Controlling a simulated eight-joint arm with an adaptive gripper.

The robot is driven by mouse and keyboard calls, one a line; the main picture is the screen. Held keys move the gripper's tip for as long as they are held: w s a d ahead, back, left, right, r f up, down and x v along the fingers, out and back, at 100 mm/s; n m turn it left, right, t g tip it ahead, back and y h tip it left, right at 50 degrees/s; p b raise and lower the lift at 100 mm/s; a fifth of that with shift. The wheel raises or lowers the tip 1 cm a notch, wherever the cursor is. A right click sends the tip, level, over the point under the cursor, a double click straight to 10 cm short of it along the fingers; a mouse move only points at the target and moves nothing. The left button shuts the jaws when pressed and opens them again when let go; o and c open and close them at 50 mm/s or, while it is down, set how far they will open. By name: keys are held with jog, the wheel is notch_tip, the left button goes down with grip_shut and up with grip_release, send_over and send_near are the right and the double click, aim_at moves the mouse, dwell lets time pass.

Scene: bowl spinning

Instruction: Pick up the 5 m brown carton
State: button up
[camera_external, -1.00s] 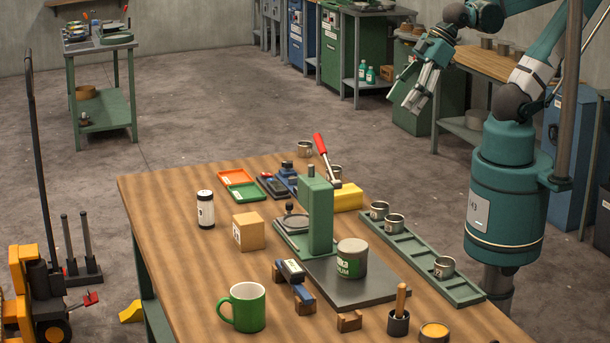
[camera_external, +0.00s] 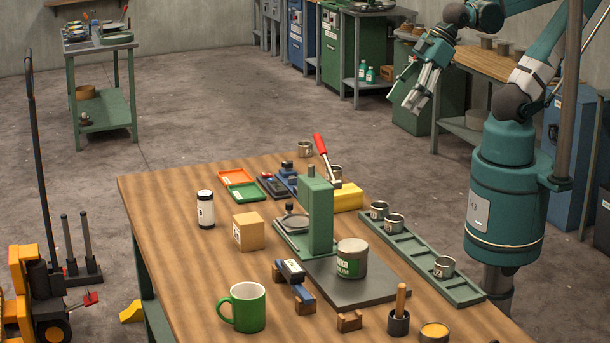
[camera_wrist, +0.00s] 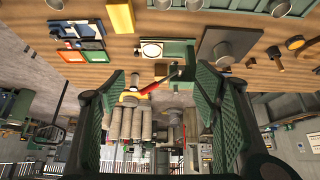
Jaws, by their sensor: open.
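The brown carton (camera_external: 248,232) is a small tan cube with a white label on one face. It stands on the wooden table, left of the green press. I cannot make it out clearly in the wrist view. My gripper (camera_external: 411,103) is high at the upper right, beyond the table and well apart from the carton. In the wrist view its two green fingers (camera_wrist: 161,80) stand wide apart, with nothing held between them.
The green press (camera_external: 318,215) and a labelled can (camera_external: 352,258) stand right of the carton. A white bottle (camera_external: 206,209) is at its left, a green mug (camera_external: 244,307) in front. Orange and green trays (camera_external: 240,186) lie behind. Bare wood surrounds the carton's left front.

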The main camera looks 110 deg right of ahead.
jog(key=shift+c, duration=0.4)
jog(key=n+g+h, duration=0.2)
jog(key=n+g, duration=0.5)
jog(key=n, duration=1.1)
send_over(250, 220)
jog(key=f, duration=2)
jog(key=shift+s+d, duration=0.1)
jog(key=shift+s, duration=0.15)
jog(key=shift+w+f, duration=0.2)
jog(key=shift+f, duration=0.35)
jog(key=shift+f, duration=0.1)
